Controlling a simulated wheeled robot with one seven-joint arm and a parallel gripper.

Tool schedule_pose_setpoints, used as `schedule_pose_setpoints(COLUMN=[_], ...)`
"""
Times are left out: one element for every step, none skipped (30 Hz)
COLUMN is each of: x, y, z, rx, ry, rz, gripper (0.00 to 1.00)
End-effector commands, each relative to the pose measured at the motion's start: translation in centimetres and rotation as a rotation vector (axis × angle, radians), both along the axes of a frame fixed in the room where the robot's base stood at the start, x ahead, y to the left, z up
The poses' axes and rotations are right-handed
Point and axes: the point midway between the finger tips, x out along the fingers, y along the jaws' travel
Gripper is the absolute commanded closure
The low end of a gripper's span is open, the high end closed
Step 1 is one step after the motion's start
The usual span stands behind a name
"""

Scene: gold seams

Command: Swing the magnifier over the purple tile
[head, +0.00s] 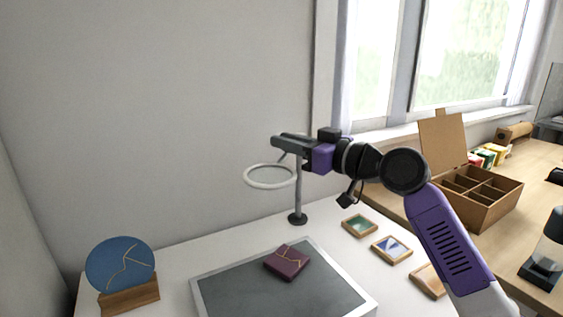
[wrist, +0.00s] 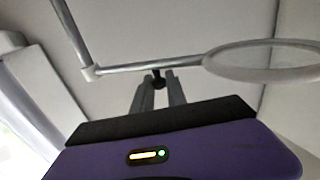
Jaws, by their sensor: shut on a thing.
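The magnifier is a pale ring (head: 270,177) on a thin arm, carried by a grey post with a dark round base at the back of the white table. In the wrist view its ring (wrist: 265,60) is at the right, joined to a grey rod. My gripper (head: 281,144) is up beside the post top, its fingers reaching left above the ring. In the wrist view my gripper (wrist: 157,84) is shut on a small dark knob (wrist: 158,76) under the rod. The purple tile (head: 287,262) with gold seams lies on the grey mat, lower and nearer than the ring.
The grey mat (head: 235,291) has a light rim. A blue disc (head: 119,264) stands in a wooden holder at left. Small framed tiles (head: 391,249) lie right of the mat. An open compartment box (head: 478,200) stands on the wooden table at right.

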Motion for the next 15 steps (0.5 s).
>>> schedule_pose_setpoints(x=[0.0,0.0,0.0,-0.1,-0.1,-0.1,-0.1,-0.1,-0.1,-0.2,-0.2,-0.2,-0.2,-0.2,-0.2], y=[-0.2,-0.3,-0.4,-0.5,-0.6,-0.8,-0.9,-1.0,-1.1,-1.2,-1.3,-1.3,-1.4,-1.4,-1.5], z=[-0.5,-0.5,-0.4,-0.4,-0.4,-0.3,-0.3,-0.3,-0.3,-0.2,-0.2,-0.1,-0.1,-0.1,-0.1], rx=[0.001,0.000,0.002,0.002,0.001,0.002,0.001,0.001,0.001,0.001,0.001,0.002,0.001,0.000,0.000], ry=[-0.002,-0.001,-0.001,-0.001,-0.001,-0.001,-0.001,-0.001,0.000,-0.001,-0.001,-0.001,-0.001,0.000,0.000], rz=[0.016,0.026,0.038,0.047,0.056,0.067,0.075,0.082,0.091,0.098,0.103,0.110,0.116,0.121,0.125], gripper=[1.00,1.00,1.00,1.00,1.00,1.00,1.00,1.00,1.00,1.00,1.00,1.00,1.00,1.00,1.00])
